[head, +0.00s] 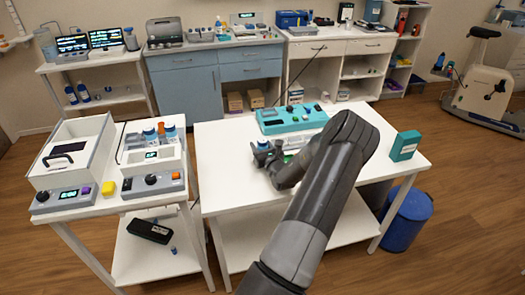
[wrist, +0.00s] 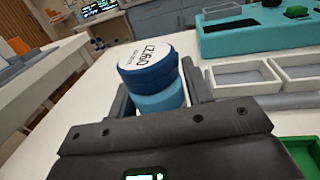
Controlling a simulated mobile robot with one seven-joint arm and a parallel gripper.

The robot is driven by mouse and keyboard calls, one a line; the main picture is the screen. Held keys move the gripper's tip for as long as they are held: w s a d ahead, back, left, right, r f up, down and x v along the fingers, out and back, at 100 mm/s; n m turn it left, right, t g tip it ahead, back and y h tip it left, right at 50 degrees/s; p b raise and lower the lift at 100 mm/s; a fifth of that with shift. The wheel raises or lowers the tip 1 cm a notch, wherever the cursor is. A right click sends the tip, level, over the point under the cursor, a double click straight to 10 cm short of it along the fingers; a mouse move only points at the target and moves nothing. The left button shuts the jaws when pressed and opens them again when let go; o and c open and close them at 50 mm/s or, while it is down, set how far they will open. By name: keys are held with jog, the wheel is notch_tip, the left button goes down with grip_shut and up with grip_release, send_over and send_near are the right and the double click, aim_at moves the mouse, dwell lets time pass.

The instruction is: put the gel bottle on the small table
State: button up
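A round blue bottle (wrist: 156,88) with a white labelled top stands between the two fingers of my gripper (wrist: 155,92) in the wrist view. Its sides meet the dark fingers, and its lower part is hidden by the gripper body. I cannot read the label well enough to tell whether it is the gel bottle. In the head view my gripper (head: 268,158) is low over the white right-hand table (head: 225,190), near its left side, with the blue cap (head: 262,145) showing. A smaller white table (head: 110,201) stands to the left, across a narrow gap.
A teal device (head: 291,118) and a teal box (head: 405,145) stand on the right table. A blue bin (head: 407,220) stands at right.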

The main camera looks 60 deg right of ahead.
jog(key=c, duration=0.7)
jog(key=shift+r, duration=0.1)
